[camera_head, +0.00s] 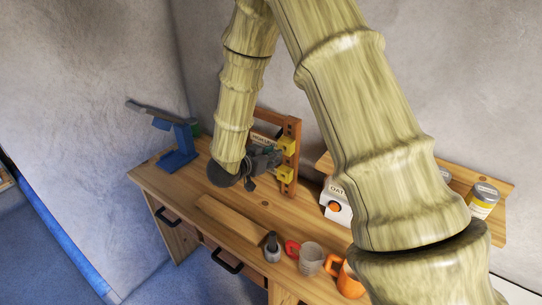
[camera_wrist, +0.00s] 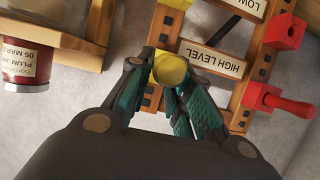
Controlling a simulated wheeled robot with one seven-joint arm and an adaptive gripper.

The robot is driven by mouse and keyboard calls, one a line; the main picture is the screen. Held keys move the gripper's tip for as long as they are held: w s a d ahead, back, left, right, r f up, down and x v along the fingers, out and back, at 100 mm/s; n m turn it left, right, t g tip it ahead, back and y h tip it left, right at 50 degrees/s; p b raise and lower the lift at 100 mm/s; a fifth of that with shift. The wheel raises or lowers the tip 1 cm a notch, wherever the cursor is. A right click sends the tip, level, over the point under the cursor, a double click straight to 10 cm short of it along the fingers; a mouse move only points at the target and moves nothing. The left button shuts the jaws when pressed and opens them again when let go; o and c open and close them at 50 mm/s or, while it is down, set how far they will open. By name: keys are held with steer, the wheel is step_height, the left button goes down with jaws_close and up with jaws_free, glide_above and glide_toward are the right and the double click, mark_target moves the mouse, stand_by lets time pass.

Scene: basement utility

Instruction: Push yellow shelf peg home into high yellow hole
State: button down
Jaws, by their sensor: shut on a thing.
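The yellow shelf peg (camera_wrist: 171,70) shows as a round yellow end between my fingertips in the wrist view. My gripper (camera_wrist: 168,78) is shut on it, against the wooden frame beside the HIGH LEVEL label (camera_wrist: 212,59). My fingers and the peg cover the spot behind, so I cannot tell how deep the peg sits in a hole. In the head view my gripper (camera_head: 270,161) is at the upright wooden frame (camera_head: 293,128), close to its upper yellow block (camera_head: 288,146) and lower yellow block (camera_head: 284,173). The peg cannot be made out there.
The wrist view shows red blocks (camera_wrist: 285,31) on the frame, one with a red peg (camera_wrist: 289,105), and a dark red jar (camera_wrist: 26,62). The workbench holds a blue stand (camera_head: 178,150), a plank (camera_head: 230,222), a grey cup (camera_head: 311,258) and an orange mug (camera_head: 349,280).

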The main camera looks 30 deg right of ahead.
steer(key=shift+w+d, duration=0.4)
steer(key=shift+d, duration=0.5)
steer(key=shift+w+d, duration=0.35)
steer(key=shift+d, duration=0.5)
steer(key=c, duration=1.2)
jaws_free()
steer(key=shift+a, duration=0.1)
steer(key=v, duration=1.2)
steer(key=shift+s+f, duration=0.15)
